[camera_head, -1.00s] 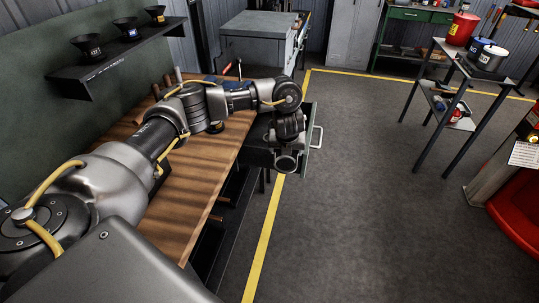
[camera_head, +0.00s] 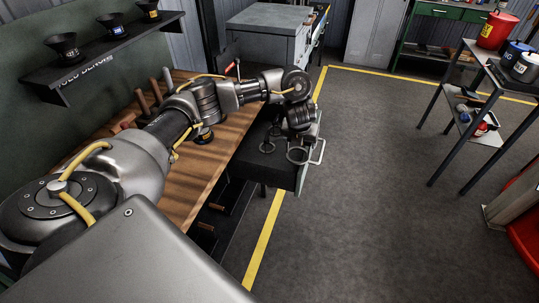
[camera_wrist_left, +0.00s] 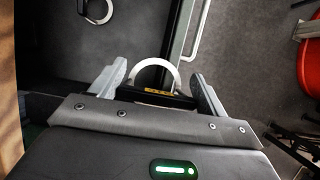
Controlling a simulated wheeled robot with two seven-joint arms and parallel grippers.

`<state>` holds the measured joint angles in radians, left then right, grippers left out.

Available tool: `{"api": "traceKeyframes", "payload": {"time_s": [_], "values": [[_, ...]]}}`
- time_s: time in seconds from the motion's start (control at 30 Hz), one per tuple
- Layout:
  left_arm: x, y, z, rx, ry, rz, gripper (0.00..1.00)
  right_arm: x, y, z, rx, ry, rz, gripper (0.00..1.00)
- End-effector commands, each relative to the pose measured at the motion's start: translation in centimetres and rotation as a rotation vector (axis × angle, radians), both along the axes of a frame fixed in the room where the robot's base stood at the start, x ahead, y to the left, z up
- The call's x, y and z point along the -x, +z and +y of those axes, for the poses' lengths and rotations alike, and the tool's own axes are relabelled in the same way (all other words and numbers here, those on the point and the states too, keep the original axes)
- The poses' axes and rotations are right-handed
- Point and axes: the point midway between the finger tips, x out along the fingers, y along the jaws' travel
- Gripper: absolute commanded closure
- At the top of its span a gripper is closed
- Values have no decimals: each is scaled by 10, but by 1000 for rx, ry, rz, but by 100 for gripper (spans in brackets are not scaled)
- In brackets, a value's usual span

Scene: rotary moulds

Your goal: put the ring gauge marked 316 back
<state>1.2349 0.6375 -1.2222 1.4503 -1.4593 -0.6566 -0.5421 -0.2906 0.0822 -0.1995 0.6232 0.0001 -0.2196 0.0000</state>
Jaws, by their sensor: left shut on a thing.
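My left gripper (camera_head: 300,133) is shut on a ring gauge (camera_head: 297,155), a pale metal ring with a dark handle. In the left wrist view the ring (camera_wrist_left: 176,76) sticks out beyond the fingers, and the handle's yellow label (camera_wrist_left: 158,93) is too small to read. The held ring is over the open drawer (camera_head: 266,169), near its front edge and pull handle; I cannot tell its height. Another ring gauge (camera_head: 267,146) lies in the drawer, left of the gripper. My right gripper is not in view.
The drawer's pull handle (camera_head: 321,152) juts out to the right. The wooden bench (camera_head: 190,172) lies under my left arm. A shelf with several black cones (camera_head: 64,52) is on the left. A metal rack (camera_head: 455,113) stands on the right, with clear floor between.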

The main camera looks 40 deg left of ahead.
Motion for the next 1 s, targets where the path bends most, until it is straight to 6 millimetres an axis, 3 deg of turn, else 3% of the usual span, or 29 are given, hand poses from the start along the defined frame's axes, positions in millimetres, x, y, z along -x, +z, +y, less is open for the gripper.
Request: {"api": "traceKeyframes", "payload": {"time_s": [0.17,0.37,0.5,0.6,0.8,1.0], "values": [[0,-8,5,3,-6,2,48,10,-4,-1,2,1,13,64],[10,-33,51,4,-3,3,48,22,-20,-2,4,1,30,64],[18,-50,88,2,-3,3,48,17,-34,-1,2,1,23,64],[21,-73,103,4,-4,3,48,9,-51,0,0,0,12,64],[24,-93,123,2,-5,0,48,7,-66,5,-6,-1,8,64],[25,-93,127,1,-7,-1,48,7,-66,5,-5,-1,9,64]]}}
